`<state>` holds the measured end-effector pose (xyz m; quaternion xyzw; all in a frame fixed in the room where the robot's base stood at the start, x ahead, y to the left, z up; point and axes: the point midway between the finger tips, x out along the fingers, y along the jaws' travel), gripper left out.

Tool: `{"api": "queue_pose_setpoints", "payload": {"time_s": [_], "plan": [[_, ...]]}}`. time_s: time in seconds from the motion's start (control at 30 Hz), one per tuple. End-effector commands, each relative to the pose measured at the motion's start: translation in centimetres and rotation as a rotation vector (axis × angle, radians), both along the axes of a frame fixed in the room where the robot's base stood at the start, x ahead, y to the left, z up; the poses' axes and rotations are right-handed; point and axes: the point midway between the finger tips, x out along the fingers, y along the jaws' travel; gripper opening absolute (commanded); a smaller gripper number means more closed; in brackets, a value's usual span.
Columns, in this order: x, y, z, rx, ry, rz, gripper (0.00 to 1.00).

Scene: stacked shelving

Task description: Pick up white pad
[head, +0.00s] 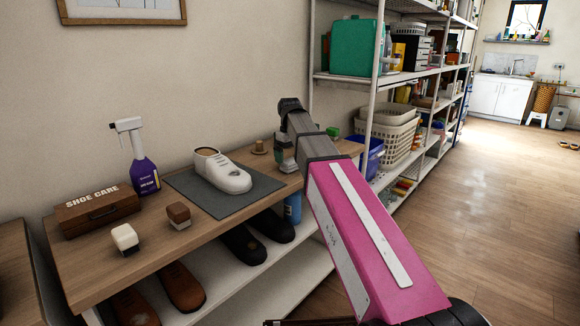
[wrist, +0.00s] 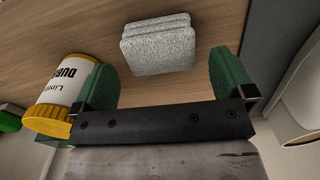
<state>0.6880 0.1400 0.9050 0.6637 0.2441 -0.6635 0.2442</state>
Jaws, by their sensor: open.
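The white pad (wrist: 158,46) looks like a small stack of thin, speckled, pale squares on the wooden tabletop. In the wrist view it lies ahead of and between the two green fingers of my gripper (wrist: 162,72). The fingers are apart, with clear space on both sides of the pad, and I see no contact. In the head view my gripper (head: 285,158) hangs over the right part of the bench, pointing down. The pad cannot be made out there, as the gripper covers that spot.
A yellow-lidded tin (wrist: 62,98) is close beside the left finger in the wrist view. A grey mat (head: 182,180) with a white shoe (head: 222,172) lies left of the gripper in the head view. A spray bottle (head: 143,165) and shoe care box (head: 98,209) stand farther left.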

Motion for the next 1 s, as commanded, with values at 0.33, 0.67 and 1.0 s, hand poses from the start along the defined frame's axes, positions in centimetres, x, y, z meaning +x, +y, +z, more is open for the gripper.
{"api": "queue_pose_setpoints", "payload": {"time_s": [0.33, 0.67, 1.0], "plan": [[-0.3, -0.2, -3.6, 0.001, 0.001, -0.001, 1.0], [-0.2, -0.2, -3.5, 0.001, 0.001, -0.001, 0.51], [-0.2, -0.2, -3.4, 0.0, 0.0, 0.0, 0.51]]}}
